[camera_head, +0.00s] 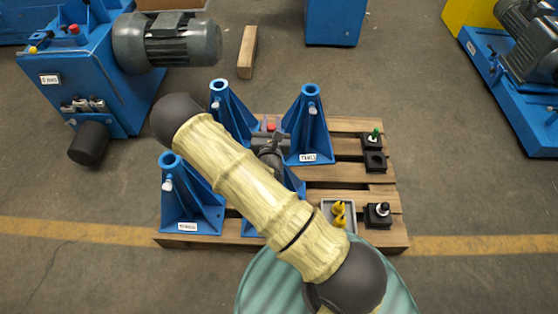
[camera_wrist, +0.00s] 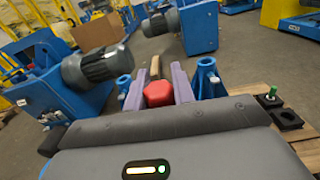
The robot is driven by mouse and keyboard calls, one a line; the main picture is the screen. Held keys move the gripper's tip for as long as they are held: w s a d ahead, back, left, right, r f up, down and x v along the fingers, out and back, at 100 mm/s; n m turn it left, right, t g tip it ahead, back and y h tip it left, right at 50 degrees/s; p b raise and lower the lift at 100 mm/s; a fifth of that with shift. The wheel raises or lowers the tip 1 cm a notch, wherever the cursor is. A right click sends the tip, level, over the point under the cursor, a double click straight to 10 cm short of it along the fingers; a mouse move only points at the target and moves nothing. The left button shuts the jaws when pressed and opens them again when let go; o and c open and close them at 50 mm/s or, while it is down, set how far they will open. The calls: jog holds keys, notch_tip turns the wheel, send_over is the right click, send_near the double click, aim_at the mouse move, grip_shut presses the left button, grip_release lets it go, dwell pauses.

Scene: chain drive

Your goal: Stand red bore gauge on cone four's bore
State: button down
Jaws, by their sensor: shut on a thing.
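My gripper (camera_head: 271,132) is over the pallet, between the two back blue cones. It is shut on the red bore gauge; the gauge's red top (camera_head: 271,126) shows in the head view. In the wrist view the red gauge (camera_wrist: 158,93) sits between the purple fingers, its lower part hidden. Four blue cones with open bores on top stand on the pallet: back left (camera_head: 228,112), back right (camera_head: 309,130), front left (camera_head: 190,205) and front right (camera_head: 300,186), the last mostly hidden by my arm. Their labels are too small to read surely, so I cannot tell which is cone four.
At the pallet's (camera_head: 380,190) right are a black holder with a green-topped gauge (camera_head: 375,133), an empty black holder (camera_head: 376,162) and one with a white-and-black gauge (camera_head: 382,209). A grey tray (camera_head: 351,226) holds yellow pieces. A blue motor stand (camera_head: 100,75) stands back left.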

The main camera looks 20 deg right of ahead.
jog(key=shift+r, duration=0.1)
dwell(0.3)
jog(key=shift+w+d+r+m+h+b, duration=0.25)
jog(key=shift+w+m+h+b, duration=0.15)
jog(key=shift+h+b, duration=0.15)
jog(key=shift+d+r+m+g+h+b, duration=0.15)
jog(key=shift+r+m+g+h+b, duration=0.15)
jog(key=shift+m+g+h+b, duration=0.7)
jog(key=shift+d+r+m+g+h+b, duration=0.2)
jog(key=shift+r+m+g+h+b, duration=0.35)
jog(key=shift+h, duration=0.75)
jog(key=shift+d+r+m+g+h+b, duration=0.15)
jog(key=shift+m+g+h+b, duration=0.4)
jog(key=shift+m+g+h, duration=0.45)
